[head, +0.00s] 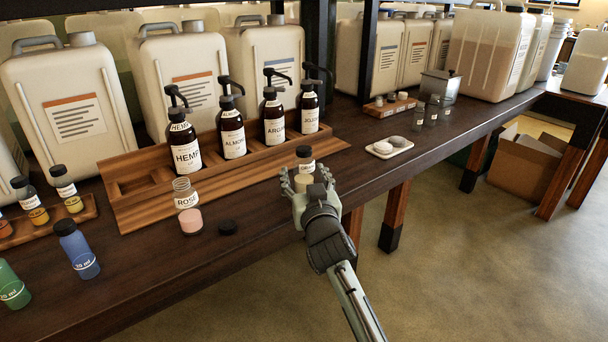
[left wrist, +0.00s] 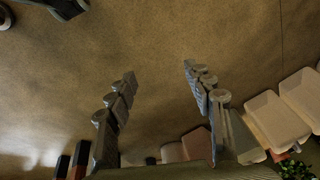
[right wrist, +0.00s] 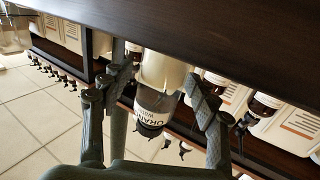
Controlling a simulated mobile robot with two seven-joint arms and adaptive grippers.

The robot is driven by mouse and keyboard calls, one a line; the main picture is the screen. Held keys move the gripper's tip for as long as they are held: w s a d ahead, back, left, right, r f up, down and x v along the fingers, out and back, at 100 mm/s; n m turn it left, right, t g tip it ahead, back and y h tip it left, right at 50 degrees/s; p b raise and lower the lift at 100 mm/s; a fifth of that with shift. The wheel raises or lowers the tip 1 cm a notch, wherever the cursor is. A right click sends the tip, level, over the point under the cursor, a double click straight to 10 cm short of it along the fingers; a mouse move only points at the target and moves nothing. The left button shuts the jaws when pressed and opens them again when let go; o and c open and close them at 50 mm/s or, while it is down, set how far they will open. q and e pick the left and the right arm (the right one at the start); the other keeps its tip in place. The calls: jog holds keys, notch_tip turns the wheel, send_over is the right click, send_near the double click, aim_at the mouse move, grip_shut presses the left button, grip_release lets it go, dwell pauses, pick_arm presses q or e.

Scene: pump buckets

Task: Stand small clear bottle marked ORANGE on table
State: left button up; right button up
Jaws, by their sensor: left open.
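The small clear bottle marked ORANGE (head: 305,166) is upright at the front part of the dark table (head: 350,170). It has a black cap, a white label and pale liquid, and its base is partly hidden. In the right wrist view the bottle (right wrist: 153,106) shows upside down with part of its lettering readable. My right gripper (head: 304,178) reaches in from the front, its fingers spread on both sides of the bottle with narrow gaps. They also show in the right wrist view (right wrist: 161,78). My left gripper (left wrist: 159,72) is open and empty above the floor.
A clear ROSE bottle (head: 188,208) without a cap and a loose black cap (head: 228,227) are left of the bottle. A wooden rack (head: 140,202) with pump bottles stands behind. A white dish (head: 389,148) is to the right. Blue (head: 77,250) and green bottles are far left.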

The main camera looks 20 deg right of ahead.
aim_at(306, 181)
jog(key=shift+r, duration=0.25)
jog(key=s, duration=0.4)
jog(key=shift+s+a+f, duration=0.15)
jog(key=shift+a+f, duration=0.1)
jog(key=shift+a, duration=0.05)
pick_arm(q)
jog(key=shift+w+r+b, duration=0.15)
jog(key=shift+r+b, duration=0.15)
jog(key=shift+r, duration=0.55)
pick_arm(e)
jog(key=s, duration=0.7)
jog(key=shift+s+a+r, duration=0.2)
jog(key=shift+s+a, duration=0.1)
jog(key=shift+a, duration=0.15)
pick_arm(q)
jog(key=shift+f, duration=0.15)
